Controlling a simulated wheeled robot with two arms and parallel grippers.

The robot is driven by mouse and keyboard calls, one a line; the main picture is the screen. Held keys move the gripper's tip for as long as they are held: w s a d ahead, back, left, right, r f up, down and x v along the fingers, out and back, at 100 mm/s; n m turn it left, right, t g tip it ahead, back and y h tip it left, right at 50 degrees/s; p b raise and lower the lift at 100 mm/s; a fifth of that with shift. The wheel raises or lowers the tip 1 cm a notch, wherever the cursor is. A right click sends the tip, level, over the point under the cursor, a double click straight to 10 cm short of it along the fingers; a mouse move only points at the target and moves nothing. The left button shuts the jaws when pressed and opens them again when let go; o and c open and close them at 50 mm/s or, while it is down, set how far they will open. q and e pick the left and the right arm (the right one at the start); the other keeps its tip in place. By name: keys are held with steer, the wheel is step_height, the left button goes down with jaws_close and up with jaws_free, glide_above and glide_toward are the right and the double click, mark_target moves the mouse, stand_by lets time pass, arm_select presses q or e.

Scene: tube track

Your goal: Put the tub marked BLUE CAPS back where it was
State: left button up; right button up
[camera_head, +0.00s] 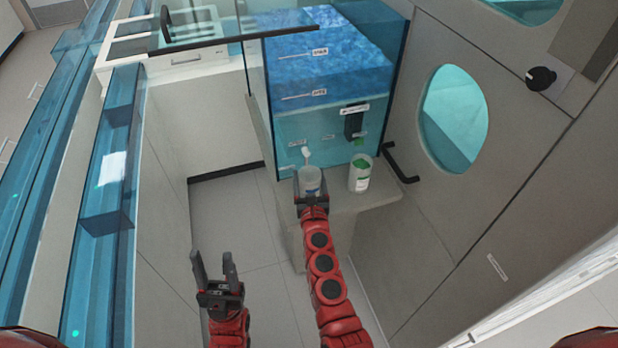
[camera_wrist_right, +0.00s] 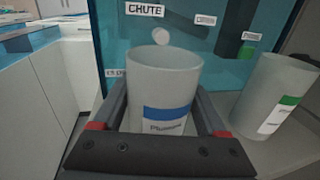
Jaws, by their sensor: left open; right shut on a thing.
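A white tub with a blue band (camera_head: 309,178) is at the left end of the ledge below the blue tank. I cannot tell whether the tub rests on the ledge. A small white round piece (camera_wrist_right: 163,36) shows just above the tub's far rim, below a CHUTE label (camera_wrist_right: 145,10). My left gripper (camera_head: 215,268) is open and empty, low and left of the ledge.
A second white tub, with a green band (camera_head: 360,175), stands on the ledge (camera_head: 372,198) to the right. The blue tank (camera_head: 325,85) rises behind. A black bar handle (camera_head: 400,163) juts out at right. Left of the ledge is open floor (camera_head: 235,215).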

steer(key=o, duration=1.4)
steer(key=shift+s+r+p, duration=0.1)
steer(key=shift+p, duration=0.25)
steer(key=shift+s+d+b, duration=0.15)
steer(key=shift+s+d, duration=0.05)
steer(key=shift+s, duration=1.75)
steer(key=shift+s+d+b, duration=0.1)
steer(key=shift+s+d, duration=0.1)
steer(key=shift+s, duration=1.8)
steer(key=shift+s+d+b, duration=0.15)
steer(key=shift+s+d, duration=0.05)
steer(key=shift+s, duration=1.75)
